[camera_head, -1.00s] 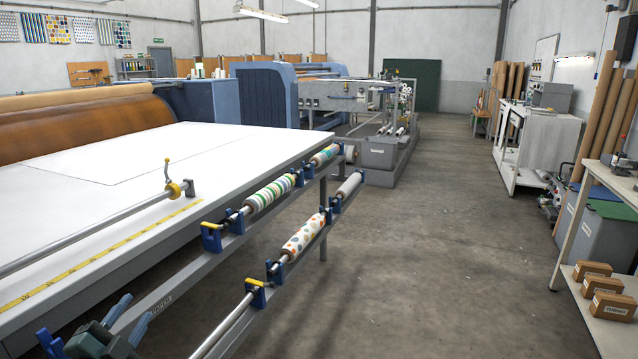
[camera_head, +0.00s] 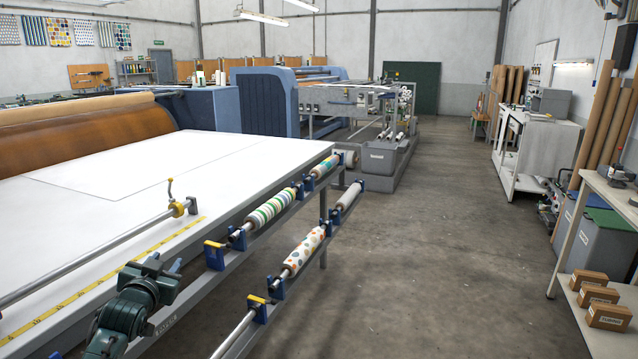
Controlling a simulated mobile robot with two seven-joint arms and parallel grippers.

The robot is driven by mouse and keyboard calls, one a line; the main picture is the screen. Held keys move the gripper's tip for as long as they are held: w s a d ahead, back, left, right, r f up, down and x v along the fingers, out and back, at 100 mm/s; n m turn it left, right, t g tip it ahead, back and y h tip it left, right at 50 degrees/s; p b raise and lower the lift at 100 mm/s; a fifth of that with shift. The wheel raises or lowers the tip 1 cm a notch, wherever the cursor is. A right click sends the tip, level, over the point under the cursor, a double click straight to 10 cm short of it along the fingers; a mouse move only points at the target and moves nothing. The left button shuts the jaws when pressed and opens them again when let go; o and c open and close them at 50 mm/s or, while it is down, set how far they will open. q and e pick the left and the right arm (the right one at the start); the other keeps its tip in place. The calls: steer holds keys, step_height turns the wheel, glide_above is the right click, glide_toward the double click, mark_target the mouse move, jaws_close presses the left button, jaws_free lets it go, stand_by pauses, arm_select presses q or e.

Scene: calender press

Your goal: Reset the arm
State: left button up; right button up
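My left gripper (camera_head: 168,265) is at the lower left of the head view, on my green jointed arm, in front of the near edge of the white-topped table (camera_head: 240,155). It points away from the camera. My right arm and gripper are not in view.
A metal bar (camera_head: 95,262) with a yellow-collared end lies along the table near the arm. Patterned rolls, one striped (camera_head: 268,208) and one dotted (camera_head: 304,249), sit on side brackets. Cardboard boxes (camera_head: 606,312) rest on a shelf at right. The floor between is clear.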

arm_select(q)
steer(key=s+d+f+m+g+h, duration=0.1)
steer(key=s+d+f+g, duration=0.1)
steer(key=s+d+f, duration=0.5)
steer(key=s+d+f+g+h, duration=0.15)
steer(key=s+d+f, duration=0.25)
steer(key=s+f, duration=0.55)
steer(key=s+d+f+g, duration=0.1)
steer(key=s+d+f, duration=0.1)
steer(key=s, duration=0.5)
steer(key=s+d+f+h, duration=0.1)
steer(key=s+d+f, duration=0.1)
steer(key=s+d, duration=0.2)
steer(key=s+d+f+g+h, duration=0.1)
steer(key=s+d+f, duration=0.1)
steer(key=s, duration=0.8)
steer(key=shift+s+d+f+n+g, duration=0.25)
steer(key=shift+s+d+n+g, duration=0.05)
steer(key=shift+d+n+g, duration=0.1)
